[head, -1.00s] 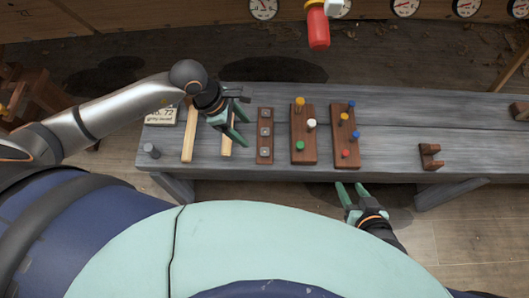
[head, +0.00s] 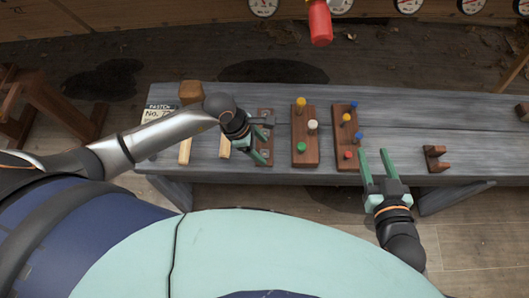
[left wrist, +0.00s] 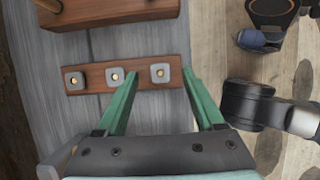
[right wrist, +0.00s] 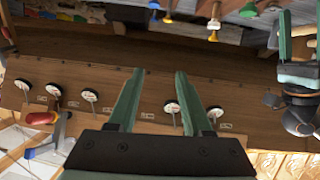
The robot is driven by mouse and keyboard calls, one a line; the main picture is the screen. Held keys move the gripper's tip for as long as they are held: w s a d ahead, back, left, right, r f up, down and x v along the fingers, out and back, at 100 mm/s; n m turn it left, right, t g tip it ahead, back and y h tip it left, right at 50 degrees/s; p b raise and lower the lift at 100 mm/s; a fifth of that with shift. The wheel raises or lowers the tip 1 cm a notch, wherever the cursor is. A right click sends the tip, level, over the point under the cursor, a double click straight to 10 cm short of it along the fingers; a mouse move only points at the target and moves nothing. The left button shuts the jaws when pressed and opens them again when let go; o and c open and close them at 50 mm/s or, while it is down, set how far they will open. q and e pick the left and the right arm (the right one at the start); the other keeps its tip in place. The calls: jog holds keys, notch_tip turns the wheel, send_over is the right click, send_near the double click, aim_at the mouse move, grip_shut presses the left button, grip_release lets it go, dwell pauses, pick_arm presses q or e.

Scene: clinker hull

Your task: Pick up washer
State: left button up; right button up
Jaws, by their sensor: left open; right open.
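Three square grey washers sit in a row on a brown wooden strip (left wrist: 95,78), each around a small brass-coloured peg. In the left wrist view they are the left washer (left wrist: 75,81), the middle washer (left wrist: 116,77) and the right washer (left wrist: 159,73). My left gripper (left wrist: 161,75) is open and empty, its fingertips on either side of the right washer in that view; I cannot tell its height above the strip. In the head view my left gripper (head: 264,143) partly hides the strip. My right gripper (head: 373,153) is open and empty at the bench's front edge.
Two peg boards with coloured pegs (head: 304,150) (head: 346,152) stand right of the strip on the grey bench (head: 400,115). Light wooden sticks (head: 185,150) lie to the left. A notched brown block (head: 434,158) stands further right, with clear bench around it.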

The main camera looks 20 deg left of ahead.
pick_arm(q)
jog(key=shift+d+f, duration=0.2)
jog(key=shift+f, duration=0.35)
grip_shut()
pick_arm(e)
jog(key=shift+w+r+t, duration=0.2)
jog(key=shift+r+t, duration=0.05)
jog(key=shift+r, duration=0.25)
jog(key=shift+w+r+t, duration=0.15)
jog(key=shift+r+t, duration=0.1)
jog(key=shift+r, duration=0.2)
